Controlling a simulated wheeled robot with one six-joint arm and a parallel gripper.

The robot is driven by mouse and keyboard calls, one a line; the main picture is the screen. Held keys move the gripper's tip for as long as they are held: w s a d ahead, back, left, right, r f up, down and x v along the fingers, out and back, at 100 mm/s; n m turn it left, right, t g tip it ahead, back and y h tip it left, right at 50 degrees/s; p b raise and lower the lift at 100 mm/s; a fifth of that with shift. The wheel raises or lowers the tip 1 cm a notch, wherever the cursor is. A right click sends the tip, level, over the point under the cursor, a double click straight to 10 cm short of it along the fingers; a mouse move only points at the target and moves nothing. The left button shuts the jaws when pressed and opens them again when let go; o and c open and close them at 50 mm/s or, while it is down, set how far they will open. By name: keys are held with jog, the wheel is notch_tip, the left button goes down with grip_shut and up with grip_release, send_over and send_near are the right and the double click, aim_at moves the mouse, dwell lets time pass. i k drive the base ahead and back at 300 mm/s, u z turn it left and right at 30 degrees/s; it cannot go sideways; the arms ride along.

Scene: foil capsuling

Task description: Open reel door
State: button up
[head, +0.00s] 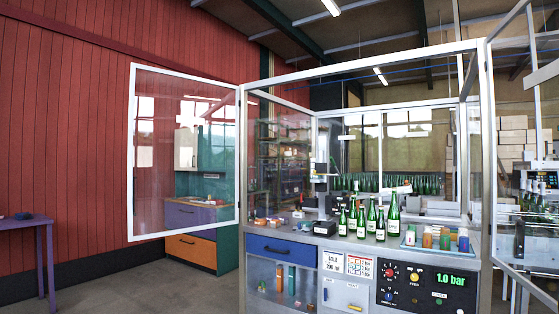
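The capsuling machine (400,252) stands at centre right, a white-framed glass cabinet over a metal base. None of its doors is clearly marked as the reel door. A glazed door (186,150) on its left side stands swung out wide open. Another glazed door (519,150) stands open at the right edge. Low on the front, a white panel (338,293) with small blue and yellow fittings appears closed. A clear-fronted compartment (268,272) sits left of it, under a blue drawer front (282,248). My gripper is not in this view.
Several green bottles (393,216) stand on the machine's worktop. A control panel (426,285) reads 1.0 bar. A purple table (27,224) stands at far left, and a purple-and-orange cabinet (191,250) stands behind the left door. The floor (150,287) at front left is clear.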

aim_at(348, 137)
jog(key=u, duration=1.4)
jog(key=i, duration=6.55)
jog(key=z, duration=1.2)
jog(key=i, duration=1.5)
jog(key=z, duration=1.05)
